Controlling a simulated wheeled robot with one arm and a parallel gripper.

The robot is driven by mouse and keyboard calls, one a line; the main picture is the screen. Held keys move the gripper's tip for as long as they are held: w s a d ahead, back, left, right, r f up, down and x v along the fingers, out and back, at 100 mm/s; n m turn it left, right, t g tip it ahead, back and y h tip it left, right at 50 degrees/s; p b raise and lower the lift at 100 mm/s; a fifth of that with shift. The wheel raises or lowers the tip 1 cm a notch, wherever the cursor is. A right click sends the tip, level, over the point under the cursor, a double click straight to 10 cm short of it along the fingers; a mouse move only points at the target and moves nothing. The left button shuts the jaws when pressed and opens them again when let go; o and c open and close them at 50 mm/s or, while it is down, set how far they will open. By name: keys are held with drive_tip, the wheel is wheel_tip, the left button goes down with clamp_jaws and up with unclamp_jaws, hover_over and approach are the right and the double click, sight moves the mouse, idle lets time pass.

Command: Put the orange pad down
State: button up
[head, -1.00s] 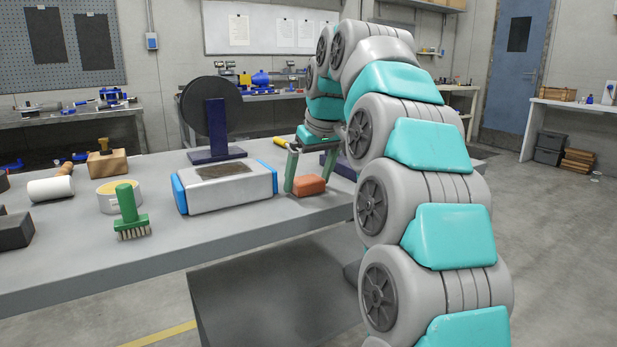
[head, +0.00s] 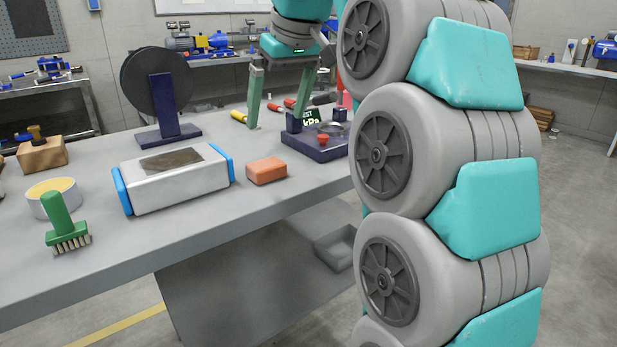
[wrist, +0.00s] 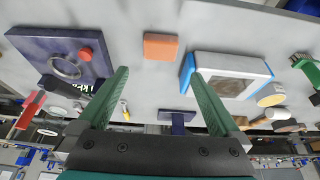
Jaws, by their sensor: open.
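The orange pad (head: 267,170) lies flat on the grey workbench (head: 250,210), just right of the silver box with blue ends (head: 175,178). It also shows in the wrist view (wrist: 160,47), apart from the fingers and beyond their tips. My gripper (head: 282,118) is open and empty, with its green fingers raised above and behind the pad. In the wrist view the two fingers (wrist: 160,72) stand wide apart with nothing between them.
A dark blue gauge device with a red knob (head: 322,140) stands right of the pad. A black disc on a stand (head: 157,90) is behind the silver box. A green brush (head: 63,222), a tape roll (head: 54,198) and a wooden block (head: 42,155) lie left. Bench around the pad's front is clear.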

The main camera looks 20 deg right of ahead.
drive_tip(key=s+f+m+g+h, duration=0.1)
drive_tip(key=s+f+m+g, duration=0.2)
drive_tip(key=s+f, duration=2.9)
wheel_tip(320, 180, down, 3)
drive_tip(key=g, duration=0.3)
drive_tip(key=shift+d+m, duration=0.3)
drive_tip(key=shift+w, duration=0.1)
